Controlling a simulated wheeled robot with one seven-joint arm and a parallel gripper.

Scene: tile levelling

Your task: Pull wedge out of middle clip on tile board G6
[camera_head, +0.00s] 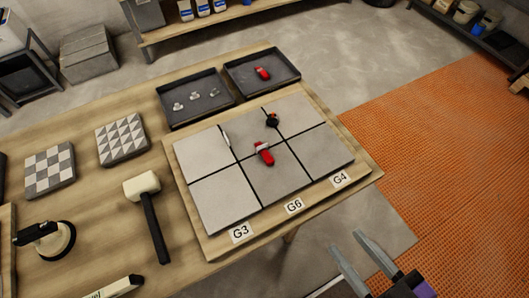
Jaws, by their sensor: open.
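A tile board (216,249) lies on the wooden table, with several light grey tiles in two rows. A red wedge (265,156) sits near the board's middle, at the joint between the rows. A small pale piece, seemingly its clip (261,147), shows at its upper end; how deep the wedge sits in it I cannot tell. A white clip-like piece (226,138) stands in the left back joint. A dark piece with an orange-red spot (272,120) sits in the right back joint. My gripper (346,241) is open and empty, lower right, apart from the board.
Labels G3 (241,232), G6 (294,206) and G4 (340,179) line the front edge. One tray (168,119) holds pale clips; another (290,82) holds a red wedge (263,73). A mallet (155,229) and suction cup (57,241) lie left. The orange floor grating (440,170) is clear.

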